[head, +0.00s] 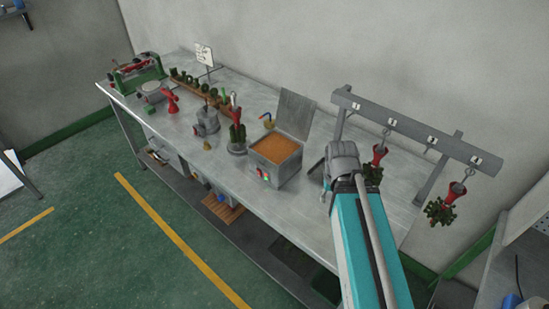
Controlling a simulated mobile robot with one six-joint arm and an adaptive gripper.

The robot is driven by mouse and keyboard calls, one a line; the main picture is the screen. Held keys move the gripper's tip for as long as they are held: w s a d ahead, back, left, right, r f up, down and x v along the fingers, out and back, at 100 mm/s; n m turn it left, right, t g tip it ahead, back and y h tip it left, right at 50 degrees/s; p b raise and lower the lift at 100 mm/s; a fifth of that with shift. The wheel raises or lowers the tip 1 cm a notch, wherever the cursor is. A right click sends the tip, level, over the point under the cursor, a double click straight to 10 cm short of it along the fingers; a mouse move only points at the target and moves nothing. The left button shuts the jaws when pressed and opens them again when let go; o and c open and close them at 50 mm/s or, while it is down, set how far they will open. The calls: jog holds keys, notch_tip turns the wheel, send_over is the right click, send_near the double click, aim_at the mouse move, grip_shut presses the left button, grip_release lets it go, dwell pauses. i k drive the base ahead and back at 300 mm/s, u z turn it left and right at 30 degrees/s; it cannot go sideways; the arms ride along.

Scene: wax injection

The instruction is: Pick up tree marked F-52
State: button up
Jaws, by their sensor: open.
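Two trees of dark green pieces on red bases hang from the grey rack (408,124) at the right: one near its middle (373,173), one at its right end (440,210). A third, similar green tree with a red top (237,132) stands on the table left of the orange-filled box. Small white tags are on the rack, but their markings are too small to read, so I cannot tell which tree is F-52. My gripper (325,194) is at the end of my teal arm, in front of the rack's left post and apart from the trees. Its fingers are mostly hidden; it appears empty.
The long metal table (220,159) holds an open-lidded box (277,166) with an orange surface, a grey pot (206,123), a red tool (170,103) and a row of green pieces (201,87). Green floor with yellow lines lies in front.

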aim_at(238, 132)
jog(key=z, duration=0.2)
jog(key=k, duration=1)
jog(key=u, duration=0.7)
jog(key=i, duration=0.75)
